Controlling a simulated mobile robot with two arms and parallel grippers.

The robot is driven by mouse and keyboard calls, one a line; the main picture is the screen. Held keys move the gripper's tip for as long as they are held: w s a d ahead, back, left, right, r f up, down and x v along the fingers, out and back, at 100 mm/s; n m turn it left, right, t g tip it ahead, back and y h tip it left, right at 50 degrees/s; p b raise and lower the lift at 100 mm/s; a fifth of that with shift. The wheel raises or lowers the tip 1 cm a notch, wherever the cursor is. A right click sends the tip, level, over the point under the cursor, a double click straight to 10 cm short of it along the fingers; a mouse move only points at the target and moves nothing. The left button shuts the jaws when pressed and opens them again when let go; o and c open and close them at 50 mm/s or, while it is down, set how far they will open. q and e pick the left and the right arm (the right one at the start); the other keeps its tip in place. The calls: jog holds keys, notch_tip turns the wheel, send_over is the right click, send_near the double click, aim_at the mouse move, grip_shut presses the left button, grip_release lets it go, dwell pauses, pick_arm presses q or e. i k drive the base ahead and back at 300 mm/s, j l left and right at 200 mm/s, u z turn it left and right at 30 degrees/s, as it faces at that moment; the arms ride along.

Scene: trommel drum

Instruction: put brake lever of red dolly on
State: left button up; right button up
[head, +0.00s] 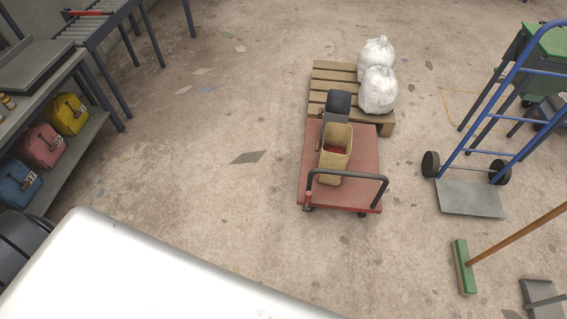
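The red dolly (311,164) stands on the floor right of the middle, with a flat red deck and a black push handle (350,175) at its near end. A tan bin (335,150) with something red inside sits on the deck, and a dark grey container (338,105) stands at its far end. A small red part (308,199) shows at the near left corner, by a wheel. It may be the brake lever, but it is too small to tell its position. Neither of my grippers is in view.
A wooden pallet (330,75) with white bags (378,90) stands behind the dolly. A blue hand truck (480,140) and a green broom (463,267) are to the right. The floor left of the dolly is mostly clear.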

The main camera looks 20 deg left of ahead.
aim_at(306, 208)
jog(key=u, duration=0.35)
jog(key=i+j+z, duration=0.1)
jog(key=z, duration=0.35)
jog(key=j+z, duration=0.2)
jog(key=z, duration=0.25)
jog(key=i+j+z, duration=0.1)
jog(key=j+z, duration=0.2)
jog(key=j, duration=0.65)
jog(key=j+z, duration=0.35)
jog(key=j, duration=0.65)
jog(key=j+z, duration=0.3)
jog(key=j, duration=0.65)
jog(key=k+j, duration=0.1)
jog(key=j, duration=0.85)
jog(key=k+j, duration=0.15)
jog(key=j, duration=0.35)
jog(key=k+j, duration=0.1)
jog(key=j, duration=0.35)
